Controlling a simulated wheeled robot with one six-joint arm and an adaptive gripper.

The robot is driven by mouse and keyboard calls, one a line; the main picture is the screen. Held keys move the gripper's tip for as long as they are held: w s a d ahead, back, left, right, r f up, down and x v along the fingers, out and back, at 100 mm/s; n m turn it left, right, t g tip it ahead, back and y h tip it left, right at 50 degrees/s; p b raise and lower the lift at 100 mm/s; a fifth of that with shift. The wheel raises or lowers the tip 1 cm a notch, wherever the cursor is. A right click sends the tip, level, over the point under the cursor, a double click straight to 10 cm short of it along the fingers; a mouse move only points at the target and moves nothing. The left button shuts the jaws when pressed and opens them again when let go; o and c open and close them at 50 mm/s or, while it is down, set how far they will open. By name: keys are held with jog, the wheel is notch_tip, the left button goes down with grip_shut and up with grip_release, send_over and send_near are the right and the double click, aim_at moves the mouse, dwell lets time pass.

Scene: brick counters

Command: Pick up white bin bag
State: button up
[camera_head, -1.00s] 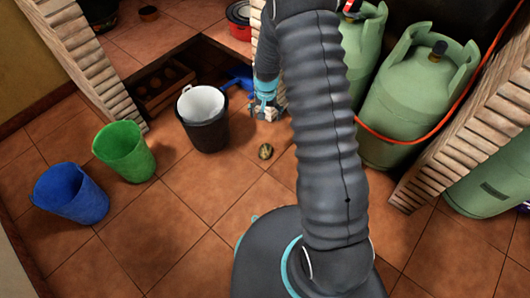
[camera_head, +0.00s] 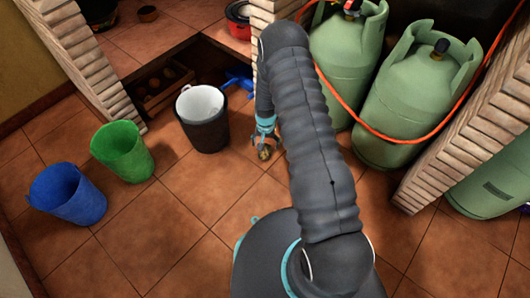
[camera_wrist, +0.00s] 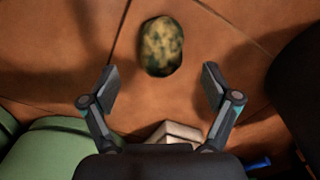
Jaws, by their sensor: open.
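A white bin bag (camera_head: 200,101) lines the dark bin (camera_head: 205,134) on the floor, left of my arm; its rim shows above the bin's edge. My gripper (camera_head: 263,142) is low over the tiles to the right of that bin, apart from the bag. In the wrist view my gripper (camera_wrist: 161,78) is open and empty. A mottled, dark and yellowish oval lump (camera_wrist: 161,46) lies on the floor just beyond and between the fingertips. In the head view my gripper partly covers the lump (camera_head: 264,153). The white bag cannot be made out in the wrist view.
A green bin (camera_head: 123,152) and a blue bin (camera_head: 68,194) stand to the left. Green gas cylinders (camera_head: 415,95) with an orange hose stand at the right, between brick pillars. A blue object (camera_head: 238,82) lies behind the dark bin. The front left floor is clear.

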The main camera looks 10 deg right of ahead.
aim_at(265, 149)
jog(key=shift+a+f+b, duration=0.1)
jog(key=shift+f+b, duration=0.2)
jog(key=shift+f, duration=2.45)
jog(key=c, duration=1.3)
jog(key=shift+r, duration=0.1)
